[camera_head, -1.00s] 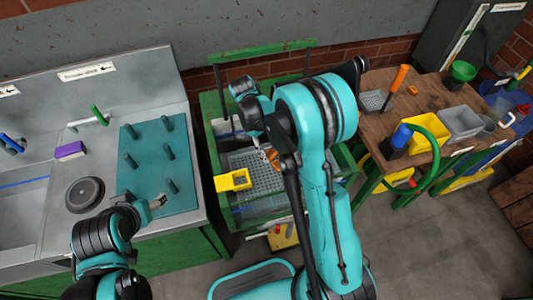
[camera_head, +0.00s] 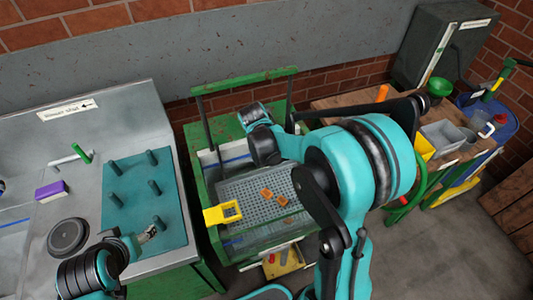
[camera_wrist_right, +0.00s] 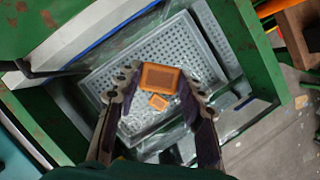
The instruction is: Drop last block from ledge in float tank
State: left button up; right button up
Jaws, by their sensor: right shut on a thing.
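The float tank (camera_head: 207,160) is a green-framed tub with a grey perforated basket (camera_head: 235,190) inside. In the right wrist view, an orange block (camera_wrist_right: 160,77) sits between the fingertips of my right gripper (camera_wrist_right: 158,84), which is shut on it above the basket. A second, smaller-looking orange block (camera_wrist_right: 158,102) shows below it. The head view shows two orange pieces over the basket; I cannot tell which is held. My right gripper's fingers are hidden there. A yellow bracket-like ledge (camera_head: 222,212) at the tank's left rim looks empty. My left gripper (camera_head: 149,233) is over the teal peg mat; its opening is unclear.
The teal peg mat (camera_head: 130,200) lies on the steel counter at left, with a purple-and-white block (camera_head: 51,190) and a dark round disc (camera_head: 67,237). A wooden bench with a grey bin (camera_head: 440,137) and a green funnel (camera_head: 440,87) stands at right.

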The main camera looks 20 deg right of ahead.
notch_tip(320, 180, down, 10)
jog(key=b, duration=0.7)
jog(key=o, duration=1.2)
jog(key=shift+r, duration=0.1)
jog(key=v, duration=1.2)
jog(key=shift+d, duration=0.1)
